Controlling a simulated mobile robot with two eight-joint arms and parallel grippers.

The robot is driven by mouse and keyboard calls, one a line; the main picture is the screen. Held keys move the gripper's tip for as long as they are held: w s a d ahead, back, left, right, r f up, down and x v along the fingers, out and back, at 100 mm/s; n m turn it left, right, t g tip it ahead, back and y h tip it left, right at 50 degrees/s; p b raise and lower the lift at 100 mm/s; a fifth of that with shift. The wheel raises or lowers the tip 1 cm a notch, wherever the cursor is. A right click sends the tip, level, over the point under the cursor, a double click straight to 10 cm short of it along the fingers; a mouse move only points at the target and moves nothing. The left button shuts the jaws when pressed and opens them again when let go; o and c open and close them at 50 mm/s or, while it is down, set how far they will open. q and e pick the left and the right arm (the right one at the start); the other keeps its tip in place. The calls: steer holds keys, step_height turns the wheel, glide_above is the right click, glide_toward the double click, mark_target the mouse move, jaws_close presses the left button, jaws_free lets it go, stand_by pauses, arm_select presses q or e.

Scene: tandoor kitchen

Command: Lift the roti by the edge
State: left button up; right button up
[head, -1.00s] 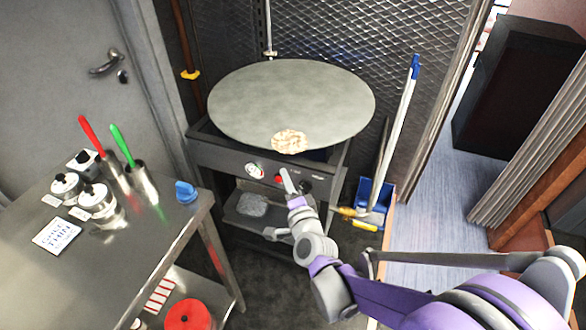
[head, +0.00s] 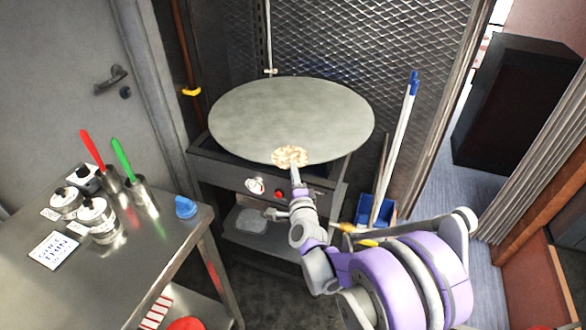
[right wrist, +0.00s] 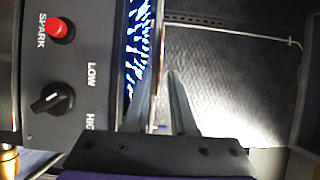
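The roti (head: 289,154) is a round, tan, browned flatbread lying flat at the near rim of the big round grey griddle (head: 290,110). My right gripper (head: 294,168) reaches up to the roti's near edge in the head view. In the right wrist view my right gripper (right wrist: 163,90) has its two fingers apart, with a thin edge-on strip between and ahead of them. I cannot tell there whether that strip is roti or griddle rim, or whether the fingers touch it. My left gripper is not in view.
Blue flames (right wrist: 138,45) burn beside the control panel (right wrist: 60,85). A steel table (head: 130,255) with jars and red- and green-handled tools stands at left. A broom and blue dustpan (head: 375,208) stand at right of the stove. Mesh wall (head: 340,50) closes off the back.

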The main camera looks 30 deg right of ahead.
steer(key=shift+w+d, duration=0.2)
steer(key=shift+w, duration=0.25)
steer(key=shift+c, duration=0.2)
jaws_close()
step_height(320, 180, up, 2)
steer(key=shift+r+p, duration=0.25)
steer(key=shift+p, duration=0.6)
steer(key=s+a+r+p, duration=0.1)
steer(key=s+a+r, duration=0.1)
steer(key=s, duration=0.4)
steer(key=s+a+r+p, duration=0.2)
steer(key=s+a+r, duration=0.1)
steer(key=s, duration=0.4)
